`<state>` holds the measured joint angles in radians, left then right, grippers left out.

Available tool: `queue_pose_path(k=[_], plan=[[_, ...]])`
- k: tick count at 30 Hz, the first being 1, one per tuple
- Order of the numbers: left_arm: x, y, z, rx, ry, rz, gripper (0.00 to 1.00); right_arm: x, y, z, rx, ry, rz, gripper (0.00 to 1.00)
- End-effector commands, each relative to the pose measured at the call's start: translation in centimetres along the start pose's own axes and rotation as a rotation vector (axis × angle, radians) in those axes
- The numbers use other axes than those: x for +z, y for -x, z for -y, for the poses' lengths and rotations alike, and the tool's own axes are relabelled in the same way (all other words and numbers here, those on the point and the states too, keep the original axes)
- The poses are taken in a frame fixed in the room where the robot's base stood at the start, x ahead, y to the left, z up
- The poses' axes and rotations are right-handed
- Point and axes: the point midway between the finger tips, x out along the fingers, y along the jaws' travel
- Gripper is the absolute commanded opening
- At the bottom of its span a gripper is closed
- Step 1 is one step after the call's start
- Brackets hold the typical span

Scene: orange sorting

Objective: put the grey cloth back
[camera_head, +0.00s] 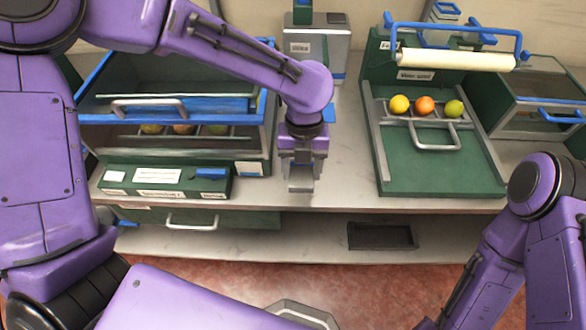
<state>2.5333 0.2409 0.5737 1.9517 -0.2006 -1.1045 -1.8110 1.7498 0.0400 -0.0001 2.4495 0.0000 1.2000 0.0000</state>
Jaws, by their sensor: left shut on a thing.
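My left gripper (301,178) hangs pointing down over the front part of the worktop, between the left machine and the green tray stand. It is shut on a small grey thing at its tips, which I take for the grey cloth (301,186). The cloth is hard to tell apart from the grey fingers, and most of it is hidden. I cannot tell whether it touches the worktop. My right arm shows at the right edge, but its gripper is out of view.
A blue-framed glass case (190,112) with fruit inside stands left. A green stand (435,165) holds yellow, orange and green fruit on a rack. A grey box (320,48) stands behind. A dark tray (381,236) lies on the lower shelf. Worktop (345,165) is clear around the gripper.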

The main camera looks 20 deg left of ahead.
Motion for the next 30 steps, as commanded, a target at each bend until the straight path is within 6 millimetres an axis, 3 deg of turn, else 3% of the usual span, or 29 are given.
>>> queue_pose_path(k=[6,13,18,29,30], plan=[[4.0,-3.5,-1.6,0.0,0.003,-0.002,0.34,-0.3,0.7,-0.1,0.0,0.0,0.0,0.4],[6.0,-5.6,-2.4,0.0,0.002,-0.001,0.34,-0.4,1.0,-0.1,0.0,0.0,0.0,0.4],[6.3,-8.2,-2.2,0.001,-0.002,0.001,0.34,-0.4,1.1,-0.1,0.0,0.0,0.0,0.4],[6.3,-8.7,-2.2,-0.001,-0.001,0.001,0.34,-0.4,0.9,-0.1,0.0,0.0,0.0,0.4],[6.3,-8.7,-2.2,-0.001,-0.001,0.002,0.68,-0.4,1.0,-0.1,0.0,0.0,0.0,0.4]])
